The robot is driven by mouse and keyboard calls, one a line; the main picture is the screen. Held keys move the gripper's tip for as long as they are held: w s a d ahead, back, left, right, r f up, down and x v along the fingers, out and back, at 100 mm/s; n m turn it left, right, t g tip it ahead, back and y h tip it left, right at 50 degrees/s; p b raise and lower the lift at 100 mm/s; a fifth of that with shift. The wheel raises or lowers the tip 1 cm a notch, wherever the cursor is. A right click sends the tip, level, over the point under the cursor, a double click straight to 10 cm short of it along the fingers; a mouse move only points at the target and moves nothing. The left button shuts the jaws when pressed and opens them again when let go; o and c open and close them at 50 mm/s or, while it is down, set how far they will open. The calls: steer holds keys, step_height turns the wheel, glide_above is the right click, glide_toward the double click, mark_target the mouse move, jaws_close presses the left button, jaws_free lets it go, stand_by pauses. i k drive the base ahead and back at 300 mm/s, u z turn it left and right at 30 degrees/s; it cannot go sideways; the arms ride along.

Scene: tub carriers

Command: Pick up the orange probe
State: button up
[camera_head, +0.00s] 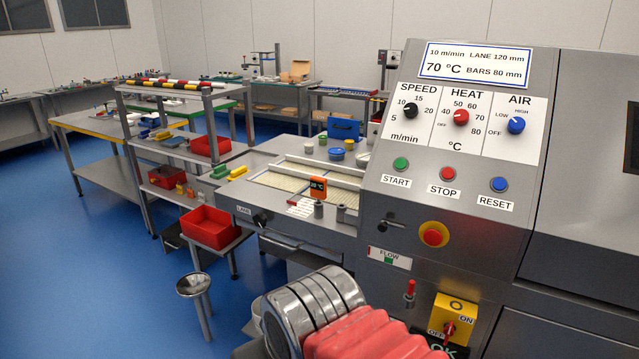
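The orange probe (318,187) is a small orange block with a dark display that appears to read a temperature in °C. It stands on the grey lane table beside the machine, near the middle of the view. A white label with small print lies at its foot. Its lower end is partly hard to make out at this distance. My gripper is not in view. Part of my arm, with metal rings and red ribbed covering, shows at the bottom, well in front of the probe and apart from it.
The machine's control panel (450,135) rises just right of the probe. Short grey posts (341,213) stand close to it. A red tub (210,227) sits on a low stand to the left. A round metal stool (193,285) stands on the blue floor, which is open at left.

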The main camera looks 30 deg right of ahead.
mark_target(318, 185)
steer(key=z, duration=0.2)
steer(key=i, duration=1.05)
steer(key=z, duration=0.2)
